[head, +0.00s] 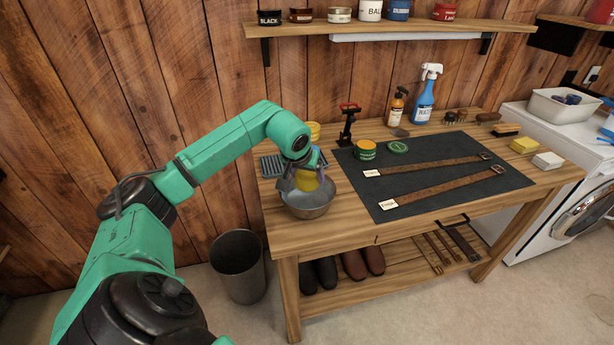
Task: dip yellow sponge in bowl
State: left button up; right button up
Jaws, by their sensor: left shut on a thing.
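My left arm comes in from the left, and my left gripper (302,178) points down over the metal bowl (307,209) at the left end of the bench. The gripper is shut on the yellow sponge (307,181). The sponge is at the mouth of the bowl, its lower part near or below the rim; I cannot tell if it touches what is in the bowl. The fingers hide part of the sponge and of the bowl's far rim. My right gripper is not in view.
The wooden bench (341,237) carries a dark mat (423,168) with two leather straps, a green and yellow tin (365,150) and its lid. A spray bottle (424,97) stands at the back. A bin (238,265) stands on the floor.

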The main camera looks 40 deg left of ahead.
pick_arm(q)
notch_tip(320, 180, up, 8)
jog(key=p, duration=0.6)
jog(key=shift+f, duration=0.1)
